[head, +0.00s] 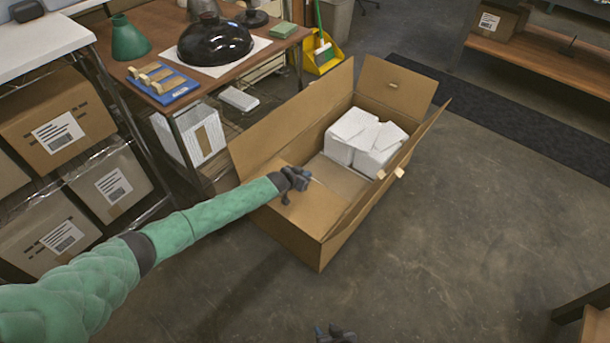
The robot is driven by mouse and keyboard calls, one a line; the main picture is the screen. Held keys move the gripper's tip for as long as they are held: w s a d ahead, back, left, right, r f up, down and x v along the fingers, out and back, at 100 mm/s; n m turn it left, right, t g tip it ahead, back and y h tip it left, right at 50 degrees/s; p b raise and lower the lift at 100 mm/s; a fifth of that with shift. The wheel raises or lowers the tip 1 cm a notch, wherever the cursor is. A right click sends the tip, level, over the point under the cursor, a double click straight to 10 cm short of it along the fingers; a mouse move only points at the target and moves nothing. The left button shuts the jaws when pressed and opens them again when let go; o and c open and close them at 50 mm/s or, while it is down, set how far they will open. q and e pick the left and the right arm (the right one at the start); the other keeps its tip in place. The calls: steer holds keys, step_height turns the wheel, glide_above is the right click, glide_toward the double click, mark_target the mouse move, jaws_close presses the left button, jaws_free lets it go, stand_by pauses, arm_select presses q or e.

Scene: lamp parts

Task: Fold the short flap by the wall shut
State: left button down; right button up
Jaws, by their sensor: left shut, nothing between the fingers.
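An open long cardboard box (345,238) stands on the floor. Its far short flap (398,86) is up and leans outward. The near short flap (310,212) lies folded inward across the near end. The left long flap (290,122) and the right long flap (395,160) stand up. My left gripper (308,178) is shut and empty, over the near short flap; I cannot tell whether it touches it. My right gripper (335,333) shows only partly at the bottom edge, away from the box; its fingers are unclear. No wall shows.
White packages (366,140) fill the far part of the box. A workbench (160,20) with a black lamp shade (215,40) stands behind at left. A shelf (75,150) with cartons is at far left. The floor right of the box is clear.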

stand_by(0.3)
arm_select(q)
steer(key=shift+r+p, duration=0.5)
step_height(320, 180, up, 4)
steer(key=p, duration=0.3)
steer(key=shift+f, duration=0.2)
steer(key=r+v, duration=0.1)
steer(key=v, duration=0.8)
steer(key=shift+w+d+r, duration=0.2)
steer(key=shift+r, duration=0.15)
